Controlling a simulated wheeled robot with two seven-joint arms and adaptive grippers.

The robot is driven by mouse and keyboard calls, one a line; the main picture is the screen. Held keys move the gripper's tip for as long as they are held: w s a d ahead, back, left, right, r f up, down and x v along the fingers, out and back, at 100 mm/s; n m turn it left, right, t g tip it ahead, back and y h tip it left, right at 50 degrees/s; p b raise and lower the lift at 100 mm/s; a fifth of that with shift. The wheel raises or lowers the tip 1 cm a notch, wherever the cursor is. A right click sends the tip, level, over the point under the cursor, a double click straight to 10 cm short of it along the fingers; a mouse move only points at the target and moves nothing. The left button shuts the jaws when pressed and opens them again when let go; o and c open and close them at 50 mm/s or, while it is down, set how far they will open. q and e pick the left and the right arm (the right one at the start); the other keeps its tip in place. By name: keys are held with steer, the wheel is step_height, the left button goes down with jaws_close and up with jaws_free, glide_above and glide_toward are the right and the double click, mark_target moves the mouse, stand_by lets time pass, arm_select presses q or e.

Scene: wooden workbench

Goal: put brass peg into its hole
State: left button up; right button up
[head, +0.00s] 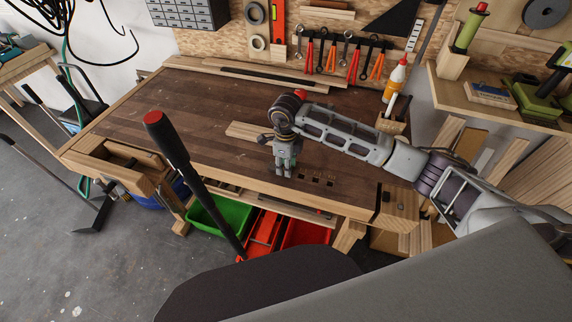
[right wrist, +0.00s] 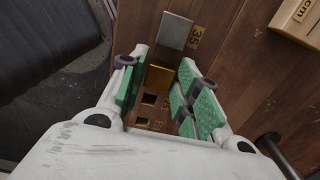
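The brass peg (right wrist: 159,78) shows in the right wrist view as a gold block between the fingers of my right gripper (right wrist: 165,75). Dark room shows beside the peg, and the fingers look apart around it. I cannot tell how deep the peg sits in the bench. Dark square holes (right wrist: 148,98) lie in a row below it in the picture, with small brass-coloured labels. In the head view my right gripper (head: 284,172) points down at the bench's front part, at the left end of the holes (head: 316,180); the peg is hidden there. My left gripper is not in view.
A grey metal square (right wrist: 175,30) sits beside a label reading 35, in line with the holes. A wooden block (head: 248,132) lies behind my right gripper on the workbench (head: 190,110). A glue bottle (head: 396,80) stands at the back right. The bench's left half is mostly clear.

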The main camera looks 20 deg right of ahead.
steer(key=shift+o, duration=1.3)
step_height(320, 180, up, 12)
stand_by(1.1)
